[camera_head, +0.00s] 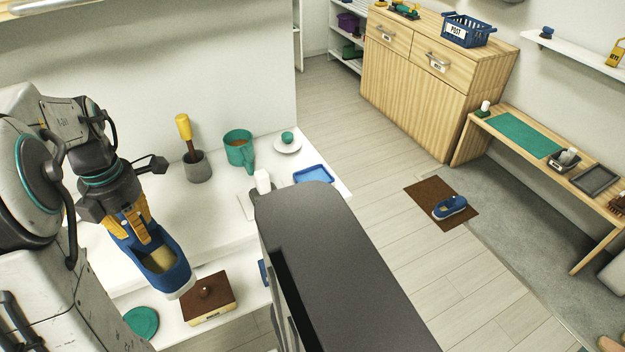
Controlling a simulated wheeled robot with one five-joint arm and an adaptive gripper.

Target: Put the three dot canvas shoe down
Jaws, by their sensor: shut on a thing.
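My gripper (128,218) is at the left of the view, with its yellow fingers shut on a blue canvas shoe (176,276). The shoe hangs tilted, its pale toe end pointing down, over the white counter area. Its opening and light inside face the camera. I cannot make out any dots on it. A similar blue shoe (452,209) lies on a brown mat (427,188) on the floor at the right, well apart from my gripper.
A box with a brown lid (208,291) and a green disc (141,322) are near the held shoe. A green mug (239,152), a grey pot (197,167) and a blue tray (313,174) stand behind. A wooden bench (549,157) is at right. Pale floor (385,130) is clear.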

